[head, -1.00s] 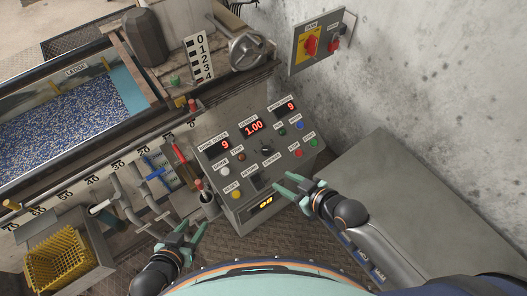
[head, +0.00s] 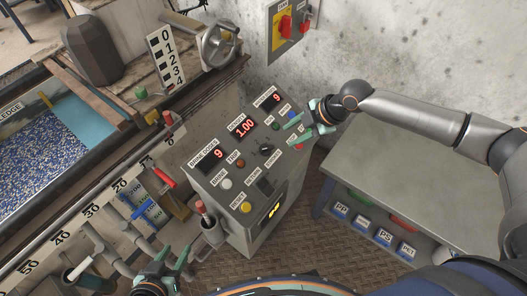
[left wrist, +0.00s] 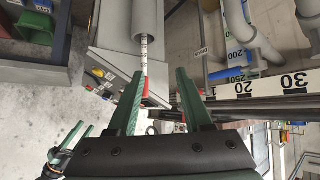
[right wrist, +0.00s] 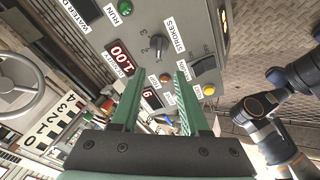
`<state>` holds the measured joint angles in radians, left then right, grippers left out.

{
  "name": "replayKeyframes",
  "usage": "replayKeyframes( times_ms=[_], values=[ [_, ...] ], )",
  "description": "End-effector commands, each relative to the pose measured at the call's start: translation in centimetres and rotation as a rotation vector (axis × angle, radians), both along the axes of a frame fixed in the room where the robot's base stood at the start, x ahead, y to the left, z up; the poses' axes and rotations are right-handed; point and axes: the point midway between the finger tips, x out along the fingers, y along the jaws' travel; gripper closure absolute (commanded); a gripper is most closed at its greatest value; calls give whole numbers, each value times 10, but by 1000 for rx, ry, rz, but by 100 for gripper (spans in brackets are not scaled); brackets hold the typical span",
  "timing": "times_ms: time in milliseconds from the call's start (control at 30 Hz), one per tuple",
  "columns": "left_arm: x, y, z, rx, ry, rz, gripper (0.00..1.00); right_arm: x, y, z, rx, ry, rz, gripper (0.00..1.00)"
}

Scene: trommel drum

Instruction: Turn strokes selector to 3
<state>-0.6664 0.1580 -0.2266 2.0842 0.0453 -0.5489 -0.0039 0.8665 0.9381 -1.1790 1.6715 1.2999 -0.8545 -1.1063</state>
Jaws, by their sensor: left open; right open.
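The strokes selector is a small black knob (head: 266,149) on the sloped face of the grey control panel (head: 215,180). In the right wrist view the knob (right wrist: 157,46) sits beside the STROKES label (right wrist: 174,36), with small digits around it; I cannot tell which digit it points to. My right gripper (head: 290,132) is open and empty at the panel's right edge, apart from the knob. Its open fingers (right wrist: 156,82) point towards the panel in the right wrist view. My left gripper (head: 178,262) is open and empty, low at the left of the panel.
Red displays and coloured buttons, including a yellow one (head: 245,207), surround the knob. A red-topped lever (head: 201,208) stands at the panel's left. A handwheel (head: 219,44) is behind. A grey table (head: 410,165) stands right, with floor between it and the panel.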

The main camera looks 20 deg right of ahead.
Motion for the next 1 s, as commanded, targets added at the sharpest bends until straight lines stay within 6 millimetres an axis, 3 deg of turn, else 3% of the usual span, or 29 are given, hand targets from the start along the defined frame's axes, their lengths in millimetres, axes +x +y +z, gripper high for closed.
replayKeyframes(
  times_ms=[100, 300, 600, 1000],
  values=[
    [0, -2, -3, -2, -3, -6, 50, 3, -9, 1, -16, -1, 7, 55],
    [8, -4, 7, -5, -50, -7, 50, 6, -6, -8, -18, 1, 10, 55],
    [49, -1, 63, -10, -317, -9, 50, 20, 11, -41, -16, 0, 10, 55],
    [75, -1, 145, -12, -662, -37, 50, 37, 32, -83, -16, 0, 10, 55]
  ],
)
